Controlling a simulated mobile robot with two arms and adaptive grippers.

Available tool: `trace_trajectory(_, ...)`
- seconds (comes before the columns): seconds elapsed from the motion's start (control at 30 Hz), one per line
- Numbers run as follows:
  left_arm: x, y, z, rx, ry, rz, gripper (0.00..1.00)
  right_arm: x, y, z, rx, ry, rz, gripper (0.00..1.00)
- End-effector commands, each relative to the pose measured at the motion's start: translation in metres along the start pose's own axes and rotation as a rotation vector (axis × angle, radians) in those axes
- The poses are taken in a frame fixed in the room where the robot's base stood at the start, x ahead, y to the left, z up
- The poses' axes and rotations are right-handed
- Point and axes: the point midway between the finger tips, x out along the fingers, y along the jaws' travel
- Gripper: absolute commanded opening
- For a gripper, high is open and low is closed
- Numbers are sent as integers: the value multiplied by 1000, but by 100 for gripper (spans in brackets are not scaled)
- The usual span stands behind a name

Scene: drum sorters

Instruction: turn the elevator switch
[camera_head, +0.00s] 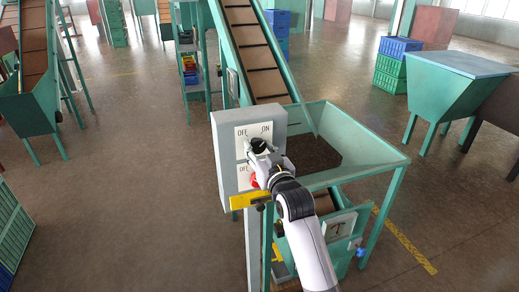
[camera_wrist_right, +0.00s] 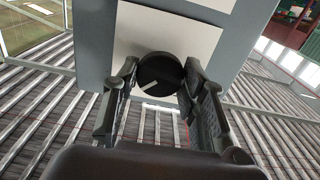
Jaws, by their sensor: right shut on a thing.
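The elevator switch is a black round knob (camera_wrist_right: 160,75) with a pale pointer mark, on a white plate of a grey control box (camera_head: 224,160). The upper plate (camera_head: 267,129) carries OFF at left and ON at right; a second plate below is partly covered by my arm. My right gripper (camera_head: 258,147) is at the upper plate. In the right wrist view my right gripper (camera_wrist_right: 158,100) has its two black fingers on either side of the knob, shut on it. The knob's pointer setting is hard to read. My left gripper is not in view.
A green hopper (camera_head: 385,157) with an inclined conveyor (camera_head: 253,52) stands right behind the box. A yellow bar (camera_head: 250,200) sticks out below the plates, beside my arm. Blue and green crates (camera_head: 391,68) stand at the back right. The floor at left is open.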

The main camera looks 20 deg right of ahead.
Motion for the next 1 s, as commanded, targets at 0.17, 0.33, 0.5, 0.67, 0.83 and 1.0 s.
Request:
trace_trajectory(0.17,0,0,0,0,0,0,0,0,-1,3,28,-6,-1,11)
trace_trajectory(0.33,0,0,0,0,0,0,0,0,0,3,34,-6,-1,11)
trace_trajectory(0.5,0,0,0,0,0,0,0,0,-1,3,34,-6,-1,11)
trace_trajectory(0.67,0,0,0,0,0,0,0,0,-1,3,33,-6,-1,45)
trace_trajectory(0.83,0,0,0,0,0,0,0,0,0,2,32,-3,-1,56)
trace_trajectory(1.0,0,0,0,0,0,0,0,0,0,1,31,-2,0,59)
